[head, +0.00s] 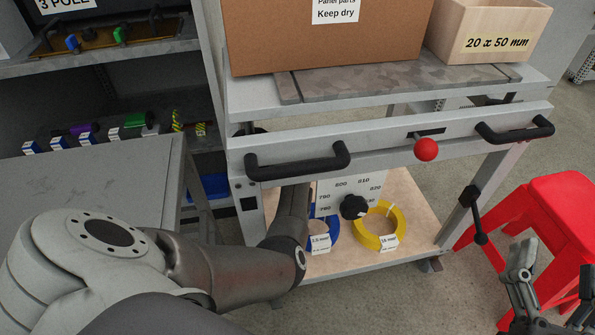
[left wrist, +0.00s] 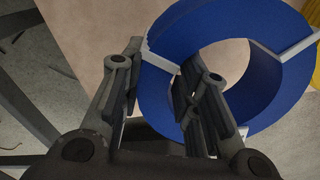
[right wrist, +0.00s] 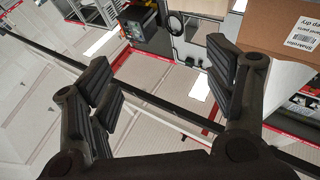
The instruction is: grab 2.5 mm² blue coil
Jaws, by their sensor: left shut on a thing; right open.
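The blue coil (left wrist: 185,38) fills the upper middle of the left wrist view, with white ties around its ring. My left gripper (left wrist: 162,85) has one finger outside the ring and one in its hole, shut on the ring's wall. In the head view the blue coil (head: 333,232) lies on the cart's lower shelf, partly hidden by my left arm and a dial plate. A tag (head: 319,243) there reads 2.5 mm². My left gripper is hidden in the head view. My right gripper (right wrist: 165,90) is open and empty; it also shows at the head view's lower right (head: 545,290).
A yellow coil (head: 388,240) lies right of the blue one on the wooden lower shelf (head: 400,195). Above are the cart's black handles (head: 297,160) and red knob (head: 426,149). A red stool (head: 560,215) stands at right, a grey table (head: 90,185) at left.

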